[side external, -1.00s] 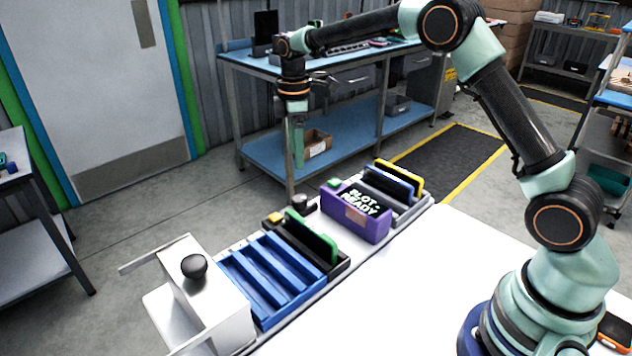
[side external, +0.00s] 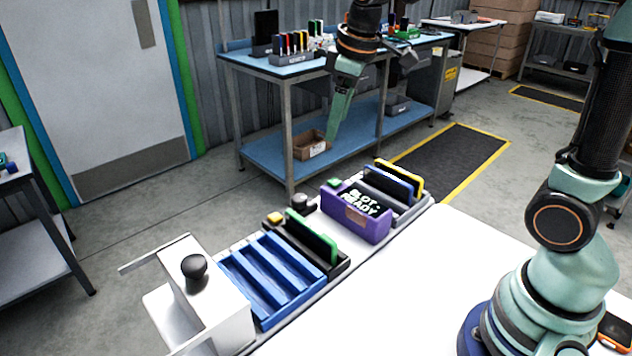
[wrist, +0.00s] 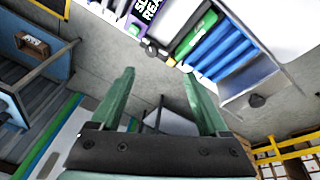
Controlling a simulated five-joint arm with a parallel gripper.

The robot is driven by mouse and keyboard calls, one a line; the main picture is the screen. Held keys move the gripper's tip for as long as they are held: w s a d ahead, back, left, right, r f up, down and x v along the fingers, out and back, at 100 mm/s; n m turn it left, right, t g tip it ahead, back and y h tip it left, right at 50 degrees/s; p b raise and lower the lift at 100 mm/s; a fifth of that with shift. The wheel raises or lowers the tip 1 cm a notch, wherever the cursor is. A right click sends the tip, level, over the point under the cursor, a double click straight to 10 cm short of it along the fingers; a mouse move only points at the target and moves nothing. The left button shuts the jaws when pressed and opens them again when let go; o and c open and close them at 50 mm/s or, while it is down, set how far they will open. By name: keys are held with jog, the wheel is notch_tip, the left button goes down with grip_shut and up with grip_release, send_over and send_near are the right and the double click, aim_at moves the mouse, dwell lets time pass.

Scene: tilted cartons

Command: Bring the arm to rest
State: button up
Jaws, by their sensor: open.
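My gripper (side external: 338,112) is raised high above the work table in the side external view, pointing down and slightly left, beyond the purple box. In the wrist view its two green fingers (wrist: 160,95) stand well apart with nothing between them. The gripper is open and empty. It touches nothing that I can see.
On the white table (side external: 440,270) stand a blue slotted tray (side external: 270,280), a black holder with a green card (side external: 312,238), a purple "SLOT READY" box (side external: 355,212), a grey rack with cards (side external: 395,185) and a white box with a black knob (side external: 200,285). The table's front is clear.

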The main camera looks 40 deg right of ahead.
jog(key=s+f+m+t, duration=0.1)
jog(key=s+m, duration=0.4)
jog(key=s, duration=0.7)
jog(key=shift+f+m+t, duration=0.3)
jog(key=shift+m+t, duration=0.1)
jog(key=shift+t, duration=0.4)
jog(key=shift+s+d, duration=0.1)
